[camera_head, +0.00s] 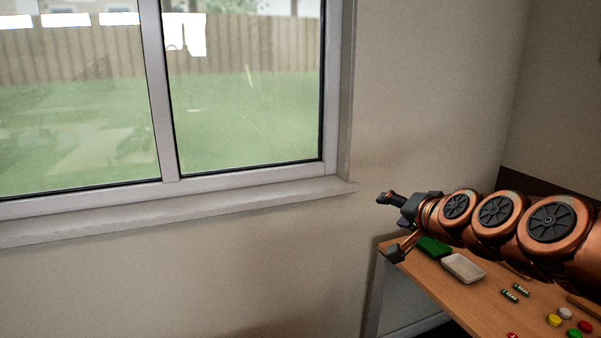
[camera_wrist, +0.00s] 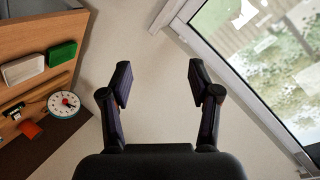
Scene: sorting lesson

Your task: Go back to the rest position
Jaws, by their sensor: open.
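My gripper (camera_head: 390,227) reaches out from the right in the head view, at the far end of my copper-coloured arm. Its fingers are spread apart and nothing is between them. In the wrist view my gripper (camera_wrist: 159,82) is also open and empty, with bare wall behind it. In the head view the gripper appears in front of the wall, by the left edge of the wooden table (camera_head: 440,292). The height of the gripper above the table is hard to tell.
A green box (camera_head: 434,247) and a whitish box (camera_head: 463,268) lie on the table, with two batteries (camera_head: 515,291) and several coloured round pieces (camera_head: 554,320). The wrist view shows a round clock-like dial (camera_wrist: 64,105). A window (camera_head: 245,90) with a sill fills the left.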

